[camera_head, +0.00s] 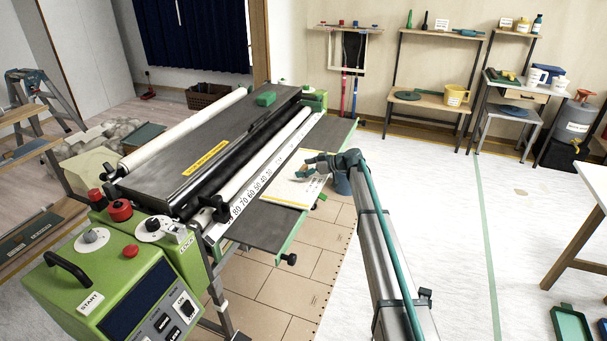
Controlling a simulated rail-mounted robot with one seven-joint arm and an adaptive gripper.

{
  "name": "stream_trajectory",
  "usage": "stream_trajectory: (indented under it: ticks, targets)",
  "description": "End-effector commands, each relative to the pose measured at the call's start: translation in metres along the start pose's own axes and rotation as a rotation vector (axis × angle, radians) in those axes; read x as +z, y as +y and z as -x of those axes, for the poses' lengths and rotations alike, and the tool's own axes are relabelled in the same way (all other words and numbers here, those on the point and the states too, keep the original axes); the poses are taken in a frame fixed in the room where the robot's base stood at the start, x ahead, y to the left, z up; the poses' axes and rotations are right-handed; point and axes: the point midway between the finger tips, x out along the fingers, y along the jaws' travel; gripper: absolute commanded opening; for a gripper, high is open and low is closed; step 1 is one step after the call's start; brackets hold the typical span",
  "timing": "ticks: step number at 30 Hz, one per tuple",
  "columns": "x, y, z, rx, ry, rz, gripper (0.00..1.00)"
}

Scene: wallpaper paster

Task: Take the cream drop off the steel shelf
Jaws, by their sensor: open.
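The cream drop (284,194) is a flat pale sheet lying on the steel shelf (262,226) along the right side of the green wallpaper paster. It lies about halfway along the shelf, next to the printed number scale. My gripper (308,167) is over the far right part of the drop, with its fingers pointing left. It is open. My gripper and wrist hide part of the drop's right side. I cannot tell whether the fingers touch the drop.
The paster's control box (122,290) stands at the front left, with white rollers (185,133) behind. Brown boards (290,290) cover the floor below the shelf. A work table (590,225) is at the right. White-covered floor (450,220) between is mostly clear.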

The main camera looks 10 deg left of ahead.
Motion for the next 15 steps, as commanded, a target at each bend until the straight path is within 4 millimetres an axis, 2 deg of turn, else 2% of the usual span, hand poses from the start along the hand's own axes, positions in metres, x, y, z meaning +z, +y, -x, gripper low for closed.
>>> stream_trajectory:
  ticks: [7,15]
  targets:
    - [0.0005,0.0001,-0.0018,0.001,0.0,0.0,0.9]
    - [0.0003,0.0,-0.0015,0.001,0.0,0.0,0.45]
